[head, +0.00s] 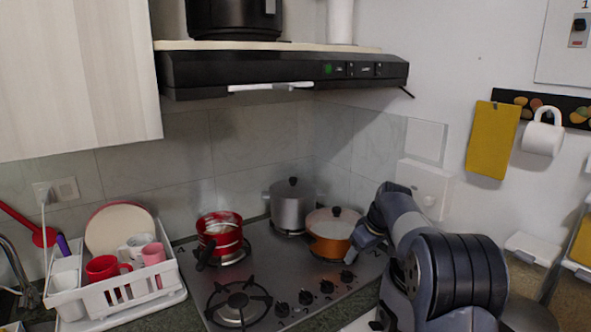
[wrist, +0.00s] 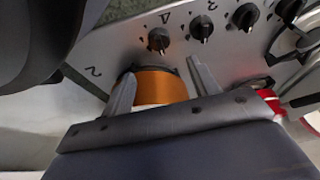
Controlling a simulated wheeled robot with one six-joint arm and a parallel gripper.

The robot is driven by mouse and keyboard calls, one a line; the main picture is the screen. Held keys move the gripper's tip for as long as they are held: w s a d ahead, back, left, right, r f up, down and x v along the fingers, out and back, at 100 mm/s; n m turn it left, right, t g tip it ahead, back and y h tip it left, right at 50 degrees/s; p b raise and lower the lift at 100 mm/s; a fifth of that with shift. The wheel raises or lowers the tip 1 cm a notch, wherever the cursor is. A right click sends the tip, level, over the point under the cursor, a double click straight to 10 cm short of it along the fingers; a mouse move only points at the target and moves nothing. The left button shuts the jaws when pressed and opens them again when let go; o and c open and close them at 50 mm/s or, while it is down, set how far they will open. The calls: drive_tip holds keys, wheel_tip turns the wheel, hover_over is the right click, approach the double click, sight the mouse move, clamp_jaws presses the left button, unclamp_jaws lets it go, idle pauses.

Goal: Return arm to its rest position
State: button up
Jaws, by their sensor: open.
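My arm reaches in from the lower right of the head view, and my gripper (head: 366,242) is over the right side of the hob, close to the right side of the orange pot (head: 331,244). In the wrist view my gripper (wrist: 160,88) has its two grey fingers spread apart. An orange band, apparently the orange pot's side (wrist: 163,86), shows between them. I cannot tell whether a finger touches it. Nothing is seen held.
The steel hob (head: 262,297) also holds a red pot (head: 220,236) and a lidded silver pot (head: 292,207). A white dish rack (head: 127,312) stands left. The range hood (head: 285,72) hangs above.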

sight(347, 272)
drive_tip(key=p+x, duration=0.1)
drive_tip(key=x, duration=0.8)
drive_tip(key=shift+f, duration=0.2)
drive_tip(key=shift+w+a+f, duration=0.15)
drive_tip(key=shift+w+f, duration=0.05)
drive_tip(key=shift+f, duration=0.05)
drive_tip(key=shift+s+m+h+p, duration=0.1)
drive_tip(key=shift+m+h+p, duration=0.3)
drive_tip(key=shift+m, duration=0.5)
drive_tip(key=m+h+p, duration=0.1)
drive_tip(key=m, duration=0.2)
drive_tip(key=shift+t+p, duration=0.3)
drive_tip(key=shift+p, duration=0.1)
drive_tip(key=shift+a+m+h+p, duration=0.1)
drive_tip(key=shift+m+h+p, duration=0.4)
drive_tip(key=shift+m, duration=0.8)
drive_tip(key=shift+a+m+h+p, duration=0.1)
drive_tip(key=shift+m+h+p, duration=0.4)
drive_tip(key=shift+m, duration=0.8)
drive_tip(key=b+v, duration=0.2)
drive_tip(key=v, duration=0.8)
drive_tip(key=shift+r, duration=0.4)
drive_tip(key=shift+s, duration=0.1)
drive_tip(key=shift+s, duration=0.1)
